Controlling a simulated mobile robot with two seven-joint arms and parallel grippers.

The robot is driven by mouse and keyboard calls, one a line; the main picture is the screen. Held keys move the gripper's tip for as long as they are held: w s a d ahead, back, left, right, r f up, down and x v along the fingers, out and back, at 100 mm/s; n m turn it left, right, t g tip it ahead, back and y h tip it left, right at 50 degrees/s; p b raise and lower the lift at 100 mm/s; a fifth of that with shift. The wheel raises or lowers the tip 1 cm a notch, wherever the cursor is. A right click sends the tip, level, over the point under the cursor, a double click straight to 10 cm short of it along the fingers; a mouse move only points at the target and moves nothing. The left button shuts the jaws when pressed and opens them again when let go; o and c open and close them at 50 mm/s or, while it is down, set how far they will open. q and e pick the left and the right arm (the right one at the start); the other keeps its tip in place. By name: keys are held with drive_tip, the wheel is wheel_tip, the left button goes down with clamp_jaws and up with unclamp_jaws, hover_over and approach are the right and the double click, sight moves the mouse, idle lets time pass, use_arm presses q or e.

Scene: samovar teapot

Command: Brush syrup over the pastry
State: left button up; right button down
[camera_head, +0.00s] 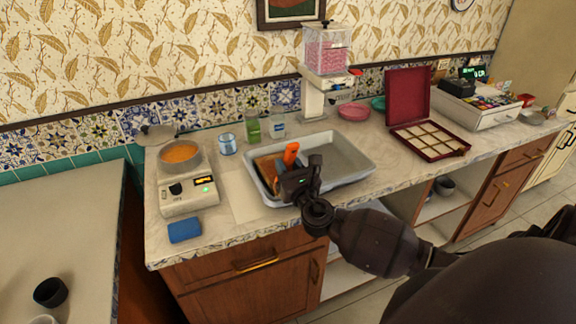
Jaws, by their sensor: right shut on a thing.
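My right gripper (300,178) reaches in from the lower right and is shut on a brush with an orange handle (291,152). The handle sticks up above the jaws; the bristle end is hidden behind the gripper. The gripper is over the left part of a grey tray (347,158). A brown pastry (264,167) shows at the tray's left end, partly covered by the gripper. I cannot tell whether the brush touches it. A pan of orange syrup (180,153) stands on a white device with a dial (188,197) to the left. My left gripper is out of view.
A blue sponge (185,231) lies at the counter's front left. A blue jar (227,144), a green glass (253,130) and a clear glass (277,125) stand behind the tray. A pink-filled dispenser (327,55) is at the back. An open red box (430,139) stands right.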

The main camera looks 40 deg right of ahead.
drive_tip(key=shift+f+x, duration=0.15)
drive_tip(key=shift+x, duration=0.65)
drive_tip(key=shift+f+x, duration=0.15)
drive_tip(key=shift+x, duration=0.7)
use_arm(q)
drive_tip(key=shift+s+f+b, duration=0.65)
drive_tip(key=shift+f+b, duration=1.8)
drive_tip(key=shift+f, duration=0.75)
use_arm(e)
drive_tip(key=shift+w+f+x, duration=0.25)
drive_tip(key=shift+f+x, duration=1.05)
drive_tip(key=shift+x, duration=5.5)
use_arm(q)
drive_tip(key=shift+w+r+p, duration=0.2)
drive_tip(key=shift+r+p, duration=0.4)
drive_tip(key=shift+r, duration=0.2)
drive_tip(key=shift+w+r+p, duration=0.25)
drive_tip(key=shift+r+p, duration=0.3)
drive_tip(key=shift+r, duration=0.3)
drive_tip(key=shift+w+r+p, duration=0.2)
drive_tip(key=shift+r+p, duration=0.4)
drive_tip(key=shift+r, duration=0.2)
use_arm(e)
drive_tip(key=r+v, duration=0.1)
drive_tip(key=v, duration=0.6)
drive_tip(key=shift+s, duration=0.2)
